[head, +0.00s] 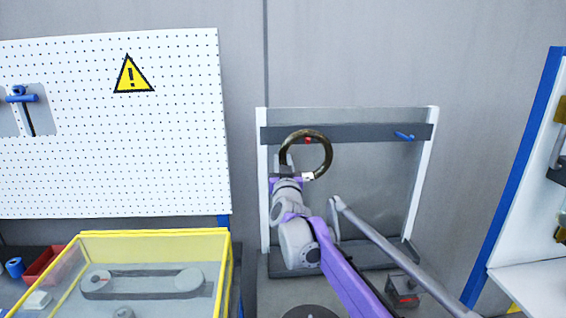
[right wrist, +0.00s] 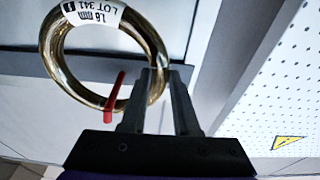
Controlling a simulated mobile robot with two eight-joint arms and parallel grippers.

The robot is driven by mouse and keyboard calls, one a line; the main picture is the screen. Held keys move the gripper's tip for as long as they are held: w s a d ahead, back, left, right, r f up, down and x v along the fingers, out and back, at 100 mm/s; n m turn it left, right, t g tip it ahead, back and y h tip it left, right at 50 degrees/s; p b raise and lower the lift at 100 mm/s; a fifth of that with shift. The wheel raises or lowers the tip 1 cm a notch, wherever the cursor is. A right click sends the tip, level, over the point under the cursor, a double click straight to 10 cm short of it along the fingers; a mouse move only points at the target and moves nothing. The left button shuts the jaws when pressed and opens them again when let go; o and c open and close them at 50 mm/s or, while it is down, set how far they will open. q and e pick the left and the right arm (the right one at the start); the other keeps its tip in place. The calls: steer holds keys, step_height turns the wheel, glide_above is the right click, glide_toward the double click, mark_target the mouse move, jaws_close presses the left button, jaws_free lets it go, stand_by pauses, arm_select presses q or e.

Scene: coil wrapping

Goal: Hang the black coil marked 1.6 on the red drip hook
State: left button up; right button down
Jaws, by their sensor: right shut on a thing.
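The dark, brassy coil (head: 329,151) is held upright as a ring in front of the rack's dark crossbar. Its white label reads 1.6 mm, LOT 341, in the right wrist view (right wrist: 50,58). My right gripper (head: 287,167) is shut on the ring's lower left side in the head view. The red hook (head: 308,141) shows within the ring's opening, near its upper edge. In the right wrist view the red hook (right wrist: 117,88) crosses the ring's edge beside my fingers. I cannot tell whether the coil rests on it. My left gripper is out of view.
A blue hook (head: 404,136) sits on the crossbar (head: 360,133) to the right, with free bar between. A white pegboard (head: 120,160) and a yellow-edged case (head: 155,234) stand at left. A white, blue-edged shelf unit (head: 515,200) stands at right.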

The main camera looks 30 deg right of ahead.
steer(key=c, duration=0.6)
jaws_free()
steer(key=shift+s, duration=0.1)
steer(key=b+v, duration=0.1)
steer(key=v, duration=0.9)
steer(key=shift+s+a+b, duration=0.25)
steer(key=shift+s+b, duration=0.05)
steer(key=s+a+f+n+g+y, duration=0.1)
steer(key=s+a+f+n+y, duration=0.15)
steer(key=a+f, duration=0.35)
steer(key=s+a+f+n+g+y+p, duration=0.1)
steer(key=s+a+f+g+y, duration=0.15)
steer(key=a+f+y, duration=0.2)
steer(key=s+a+f+n+g+y, duration=0.1)
steer(key=s+a+f+n+y, duration=0.1)
steer(key=s+a+f+y, duration=0.3)
steer(key=s+a+f+g, duration=0.1)
steer(key=s+f+g, duration=0.1)
steer(key=s+f, duration=0.3)
steer(key=s+a+f+g+h, duration=0.1)
steer(key=s+a+f+g, duration=0.1)
steer(key=s+f, duration=0.4)
steer(key=s+a+f+g+h+p, duration=0.1)
steer(key=s+f+g, duration=0.2)
steer(key=s+f, duration=0.3)
steer(key=shift+s+a+f+n, duration=0.15)
steer(key=shift+a+f+n, duration=0.05)
steer(key=shift+a+n, duration=0.1)
